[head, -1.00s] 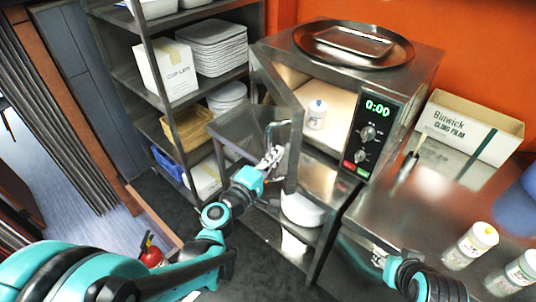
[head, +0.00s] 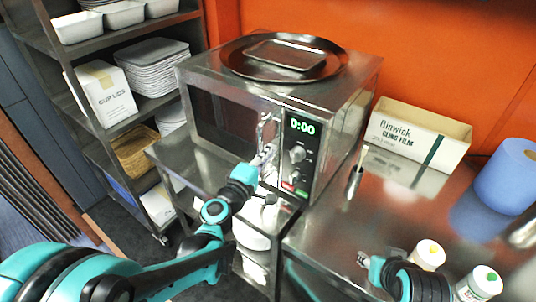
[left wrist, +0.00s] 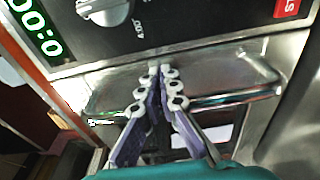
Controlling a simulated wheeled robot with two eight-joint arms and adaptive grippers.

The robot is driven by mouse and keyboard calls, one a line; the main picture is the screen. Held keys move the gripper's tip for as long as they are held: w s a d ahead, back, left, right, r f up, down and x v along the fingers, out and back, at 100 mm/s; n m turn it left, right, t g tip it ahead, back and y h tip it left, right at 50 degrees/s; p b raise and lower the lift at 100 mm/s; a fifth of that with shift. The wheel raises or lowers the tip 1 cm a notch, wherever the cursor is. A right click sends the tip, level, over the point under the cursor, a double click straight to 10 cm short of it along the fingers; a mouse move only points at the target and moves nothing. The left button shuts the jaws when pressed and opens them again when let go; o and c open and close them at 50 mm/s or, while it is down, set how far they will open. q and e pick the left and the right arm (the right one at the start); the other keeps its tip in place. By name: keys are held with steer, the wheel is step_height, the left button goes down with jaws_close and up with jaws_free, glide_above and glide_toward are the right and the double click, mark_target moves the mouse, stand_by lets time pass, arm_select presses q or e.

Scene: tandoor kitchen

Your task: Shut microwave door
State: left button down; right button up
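The steel microwave (head: 345,110) stands on the counter in the head view. Its door (head: 222,115) lies across the front, looking flush with the control panel (head: 299,150); I cannot tell whether it is latched. The door handle (head: 268,130) is by the panel side. My left gripper (head: 262,158) is at the handle. In the left wrist view its fingers (left wrist: 160,72) are together, with nothing seen between them, in front of the handle bar (left wrist: 235,98). My right gripper (head: 366,262) is low over the counter, small and partly hidden by its wrist.
A round tray (head: 235,62) lies on top of the microwave. A cling film box (head: 415,135), a blue roll (head: 508,178) and white jars (head: 480,284) are on the counter (head: 330,225) to the right. A shelf rack with plates (head: 155,70) stands left.

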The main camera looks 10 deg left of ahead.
arm_select(q)
steer(key=shift+w+a+r, duration=0.3)
steer(key=shift+w, duration=0.3)
arm_select(e)
steer(key=shift+r, duration=0.1)
steer(key=shift+w+d, duration=0.15)
steer(key=shift+w, duration=0.2)
steer(key=shift+w+d+f, duration=0.1)
steer(key=shift+w+f, duration=0.25)
steer(key=shift+w, duration=0.2)
steer(key=shift+s+a+r, duration=0.1)
steer(key=shift+s+a, duration=0.15)
steer(key=shift+s, duration=0.1)
arm_select(q)
steer(key=d+v, duration=0.1)
steer(key=v, duration=1.2)
steer(key=shift+f, duration=0.25)
